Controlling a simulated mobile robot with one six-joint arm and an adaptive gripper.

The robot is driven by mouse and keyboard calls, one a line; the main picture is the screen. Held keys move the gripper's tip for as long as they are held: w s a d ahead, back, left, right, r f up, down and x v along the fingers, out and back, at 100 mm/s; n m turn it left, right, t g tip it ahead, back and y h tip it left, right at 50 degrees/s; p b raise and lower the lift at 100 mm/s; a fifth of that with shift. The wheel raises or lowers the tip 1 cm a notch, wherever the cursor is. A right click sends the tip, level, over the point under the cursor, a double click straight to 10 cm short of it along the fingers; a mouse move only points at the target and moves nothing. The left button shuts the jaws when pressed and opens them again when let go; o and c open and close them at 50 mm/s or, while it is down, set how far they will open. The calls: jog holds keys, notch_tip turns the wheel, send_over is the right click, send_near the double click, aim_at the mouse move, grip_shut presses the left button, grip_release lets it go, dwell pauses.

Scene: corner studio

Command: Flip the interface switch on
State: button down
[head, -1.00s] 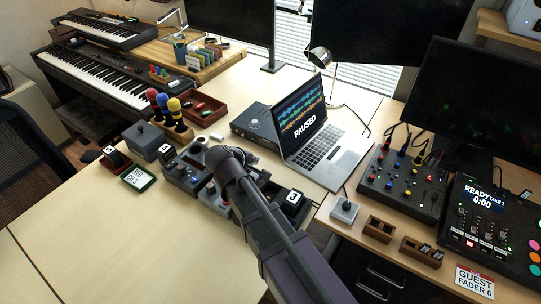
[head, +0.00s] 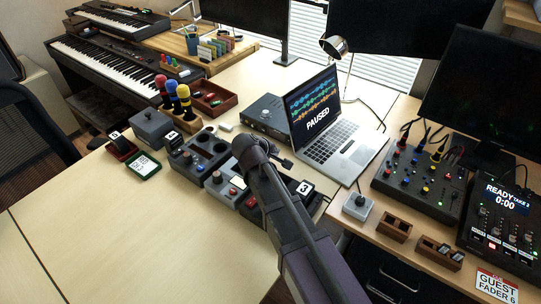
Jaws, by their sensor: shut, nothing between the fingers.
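The audio interface, a dark flat box (head: 262,118), lies on the desk just left of the laptop. A knob shows on it, but its switch is too small to make out. My gripper (head: 287,163) is small and dark in the head view. It is shut and empty, above the desk in front of the interface and left of the laptop's keyboard. My own wrist hides part of the desk between them.
The open laptop (head: 325,142) reads PAUSED and stands close right of my gripper. A mixer (head: 420,180) stands at right. The front-left desk is clear.

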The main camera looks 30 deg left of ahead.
aim_at(290, 147)
jog(key=w, duration=0.1)
jog(key=w+f, duration=0.1)
jog(key=w+b, duration=0.1)
jog(key=shift+w+f, duration=0.35)
jog(key=shift+w, duration=0.05)
jog(key=shift+w+d, duration=0.1)
jog(key=shift+w, duration=0.7)
jog(key=shift+w+d+f, duration=0.1)
